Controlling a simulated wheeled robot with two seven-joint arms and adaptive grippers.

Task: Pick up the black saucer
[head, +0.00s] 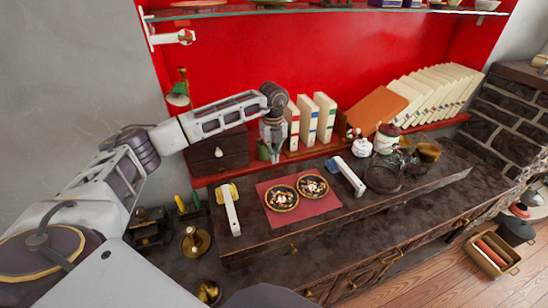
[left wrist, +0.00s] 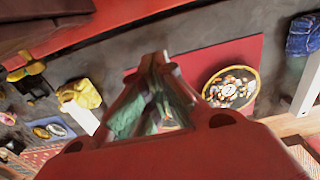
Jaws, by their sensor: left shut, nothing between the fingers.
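A dark round saucer-like dish (head: 383,179) lies on the dark counter (head: 330,225) at the right, next to glassware. Two other dark round plates with gold rims and patterned middles, a left one (head: 282,198) and a right one (head: 312,186), lie on a red mat (head: 272,222). I cannot tell for certain which is the black saucer. My left gripper (head: 275,157) points down behind the mat, shut and empty, apart from the plates. In the left wrist view its fingertips (left wrist: 156,58) meet, with a gold-rimmed plate (left wrist: 232,87) to their right. My right gripper is not in view.
A white jar (head: 386,138) and glassware (head: 408,160) crowd the right. Brass pieces (head: 196,242) stand at left. A shelf (head: 330,10) runs above.

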